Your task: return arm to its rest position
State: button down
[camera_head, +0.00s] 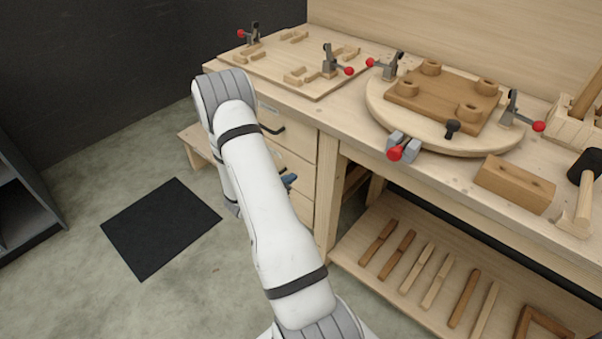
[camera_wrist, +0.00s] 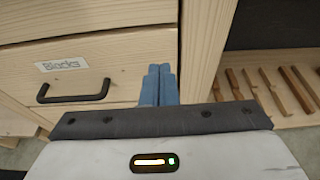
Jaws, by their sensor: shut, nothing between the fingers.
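My gripper (camera_wrist: 158,84) is shut and empty in the wrist view. Its two blue fingers lie side by side in front of the drawer fronts and the bench's upright post. In the head view, my white arm reaches up and bends down beside the bench, and only a bit of the blue gripper (camera_head: 289,181) shows past it. A drawer labelled "Blocks" (camera_wrist: 75,80) has a black handle (camera_wrist: 73,92) to the left of the fingers. I cannot tell the exact gap between the fingertips and the drawer front.
The wooden workbench (camera_head: 340,105) carries clamps, a round board (camera_head: 378,105) and a wooden block (camera_head: 515,184). A mallet (camera_head: 583,190) lies at its right. Wooden strips lie on the low shelf (camera_head: 345,250). A black mat (camera_head: 160,228) lies on open floor to the left.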

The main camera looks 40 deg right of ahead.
jog(key=w+v, duration=0.1)
jog(key=v, duration=0.6)
jog(key=shift+s, duration=0.45)
jog(key=shift+r, duration=0.1)
jog(key=s+a+r+m+g+y+p, duration=0.25)
jog(key=s+r+m, duration=0.25)
jog(key=r, duration=0.4)
jog(key=s+a+r+m+g+y+p, duration=0.25)
jog(key=s+r+m, duration=0.2)
jog(key=r, duration=0.55)
jog(key=s+a+r+m+t+y+p, duration=0.2)
jog(key=s+a+r+m+y, duration=0.2)
jog(key=a+r, duration=0.3)
jog(key=s+a+r+m+t+y+p, duration=0.2)
jog(key=s+a+r+m+y, duration=0.3)
jog(key=a+r, duration=0.3)
jog(key=s+a+m+t, duration=0.1)
jog(key=a, duration=0.3)
jog(key=shift+r, duration=0.1)
